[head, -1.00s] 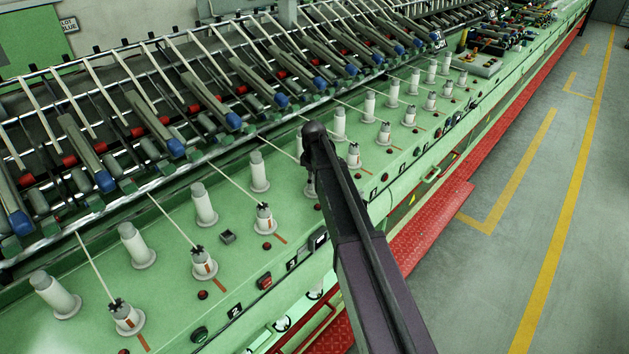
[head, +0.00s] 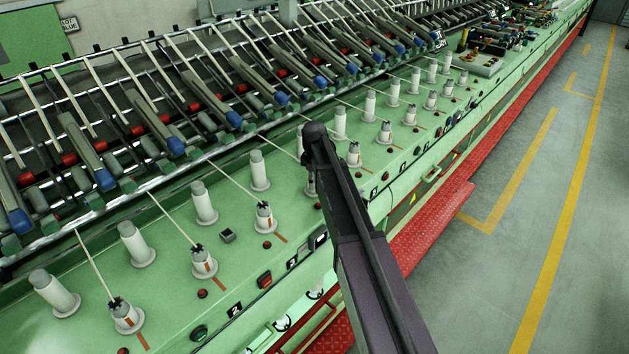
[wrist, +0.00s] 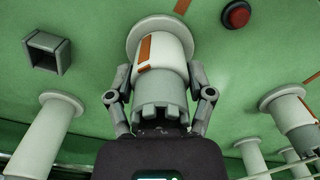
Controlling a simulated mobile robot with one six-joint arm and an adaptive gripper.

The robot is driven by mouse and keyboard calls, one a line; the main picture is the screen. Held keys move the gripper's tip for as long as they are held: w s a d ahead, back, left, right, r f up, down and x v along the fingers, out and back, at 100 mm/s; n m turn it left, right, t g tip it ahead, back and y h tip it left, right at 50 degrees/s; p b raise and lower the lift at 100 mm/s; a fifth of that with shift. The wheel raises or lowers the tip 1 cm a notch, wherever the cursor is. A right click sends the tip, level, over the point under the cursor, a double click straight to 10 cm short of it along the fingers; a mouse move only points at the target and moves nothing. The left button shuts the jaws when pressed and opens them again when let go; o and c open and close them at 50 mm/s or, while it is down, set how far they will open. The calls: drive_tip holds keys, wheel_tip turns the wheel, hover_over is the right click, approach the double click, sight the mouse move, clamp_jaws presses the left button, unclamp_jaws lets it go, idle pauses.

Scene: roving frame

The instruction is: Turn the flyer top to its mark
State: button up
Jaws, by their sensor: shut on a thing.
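The flyer top (wrist: 158,92) is a grey, notched cap on a white flyer body, seen close up in the wrist view. My gripper (wrist: 160,84) is shut on it, one grey finger on each side. An orange stripe (wrist: 145,50) runs down the body, left of its middle. The orange mark (wrist: 182,6) lies on the green deck beyond the flange, right of the stripe, so the two are out of line. In the head view my arm hides most of this flyer (head: 309,182) and the gripper.
Other white flyers (head: 264,217) stand in a row along the green deck, with plain white posts (head: 204,204) behind. A red button (wrist: 236,14) and a dark square box (wrist: 46,51) sit nearby on the deck. Open grey floor (head: 535,200) lies to the right.

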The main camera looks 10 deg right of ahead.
drive_tip(key=m, duration=0.5)
drive_tip(key=shift+s, duration=0.1)
drive_tip(key=shift+m, duration=0.3)
drive_tip(key=shift+m, duration=2.7)
drive_tip(key=o, duration=1.1)
drive_tip(key=shift+n, duration=0.3)
